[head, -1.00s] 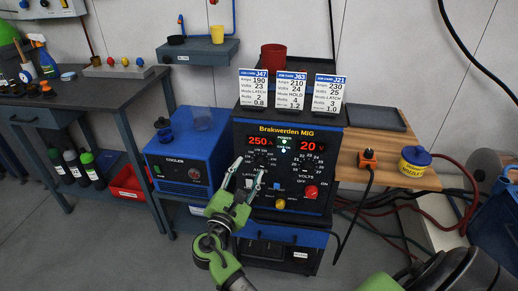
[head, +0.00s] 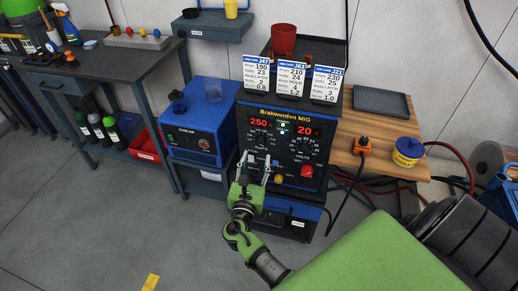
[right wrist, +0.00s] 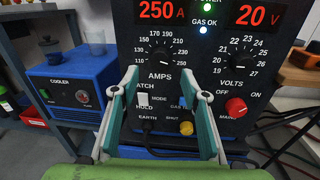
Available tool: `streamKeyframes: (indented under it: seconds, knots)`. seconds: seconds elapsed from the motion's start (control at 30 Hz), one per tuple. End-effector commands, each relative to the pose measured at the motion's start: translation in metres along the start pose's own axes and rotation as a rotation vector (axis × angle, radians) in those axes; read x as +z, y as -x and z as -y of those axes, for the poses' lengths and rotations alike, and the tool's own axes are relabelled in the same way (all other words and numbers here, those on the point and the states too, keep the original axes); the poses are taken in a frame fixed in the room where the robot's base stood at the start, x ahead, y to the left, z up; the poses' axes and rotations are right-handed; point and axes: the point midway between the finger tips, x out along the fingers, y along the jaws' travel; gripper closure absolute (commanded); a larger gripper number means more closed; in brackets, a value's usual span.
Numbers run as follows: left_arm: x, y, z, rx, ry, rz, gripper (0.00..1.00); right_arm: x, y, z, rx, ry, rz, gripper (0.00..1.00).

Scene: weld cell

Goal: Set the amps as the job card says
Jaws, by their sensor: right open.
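The blue and black Brakwerden MIG welder (head: 290,122) faces me; its displays read 250 A and 20 V. Its amps knob (right wrist: 163,58) sits inside a scale from 110 to 250. Three job cards stand on top: J47 (head: 257,73) with amps 190, J63 (head: 290,80) with 210 and J21 (head: 325,85) with 230. My right gripper (head: 256,158) is open and empty at the panel's lower left. In the right wrist view its fingers (right wrist: 166,82) stand apart on either side below the amps knob, with the mode switch between them. My left gripper is not in view.
The volts knob (right wrist: 234,58) and red main switch (right wrist: 236,107) are right of the fingers. A blue cooler (head: 200,120) stands left of the welder. A wooden side table (head: 385,140) at right carries an orange plug (head: 362,146) and a yellow tub (head: 408,151).

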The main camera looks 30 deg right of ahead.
Motion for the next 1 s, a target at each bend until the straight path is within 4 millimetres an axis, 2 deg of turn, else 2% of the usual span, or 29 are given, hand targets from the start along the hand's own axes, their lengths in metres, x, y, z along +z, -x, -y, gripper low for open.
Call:
streamKeyframes:
  seconds: [0.1,0.3,0.5,0.73,0.77,0.8,0.9,1.0]
  knots:
    - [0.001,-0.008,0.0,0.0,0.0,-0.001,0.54,-0.001,-0.026,0.0,-0.002,-0.001,0.002,0.58]
    - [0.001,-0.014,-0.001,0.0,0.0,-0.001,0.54,-0.001,-0.053,0.0,0.0,-0.001,0.0,0.58]
    - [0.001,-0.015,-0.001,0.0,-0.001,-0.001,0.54,0.0,-0.063,0.0,-0.001,-0.001,0.0,0.58]
    - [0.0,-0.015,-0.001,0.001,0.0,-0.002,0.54,0.0,-0.064,0.0,-0.001,-0.001,-0.001,0.58]
    - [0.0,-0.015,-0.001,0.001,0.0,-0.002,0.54,0.0,-0.064,0.0,-0.001,-0.001,-0.001,0.64]
    - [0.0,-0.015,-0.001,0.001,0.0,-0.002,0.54,0.0,-0.063,0.0,-0.001,-0.001,-0.001,0.74]
    - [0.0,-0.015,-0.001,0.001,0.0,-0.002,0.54,0.0,-0.063,0.0,-0.001,-0.001,-0.001,0.97]
    - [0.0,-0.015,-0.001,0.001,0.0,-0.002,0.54,0.0,-0.063,0.0,-0.001,-0.001,-0.001,0.97]
